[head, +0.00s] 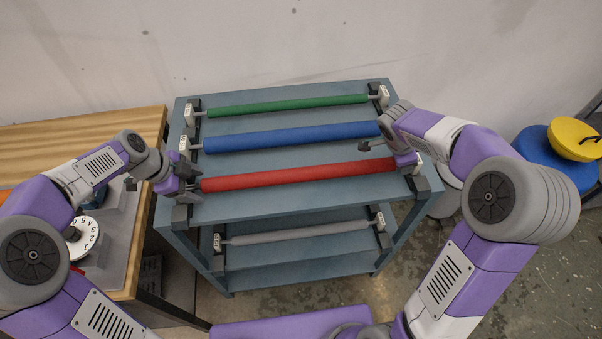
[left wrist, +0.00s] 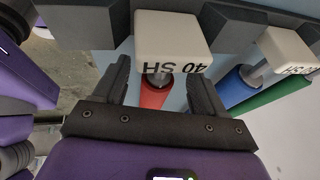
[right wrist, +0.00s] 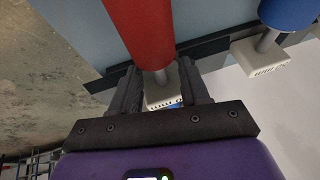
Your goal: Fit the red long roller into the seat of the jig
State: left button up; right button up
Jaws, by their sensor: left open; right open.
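The red long roller (head: 300,174) lies across the front of the rack's top shelf, with end blocks at both ends. My left gripper (head: 186,178) is at its left end; in the left wrist view the open fingers (left wrist: 160,85) stand on either side of the white end block (left wrist: 173,38), with the red roller (left wrist: 153,92) behind. My right gripper (head: 388,152) is at its right end; in the right wrist view the open fingers (right wrist: 160,90) straddle the shaft and white block (right wrist: 163,95) below the red roller (right wrist: 143,30). I cannot make out the jig's seat.
A blue roller (head: 290,137) and a green roller (head: 288,105) lie behind the red one on the rack (head: 250,207). A grey roller (head: 300,232) lies on the lower shelf. A wooden bench (head: 60,133) with a numbered dial (head: 86,240) stands at left. Blue and yellow round objects (head: 572,140) stand at right.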

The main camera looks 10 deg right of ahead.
pick_arm(q)
jog(key=shift+d+f, duration=0.1)
jog(key=shift+f, duration=0.15)
pick_arm(e)
jog(key=shift+d+f, duration=0.15)
jog(key=shift+f, duration=0.05)
pick_arm(q)
jog(key=c, duration=0.9)
pick_arm(e)
grip_shut()
pick_arm(q)
grip_shut()
jog(key=shift+r, duration=0.1)
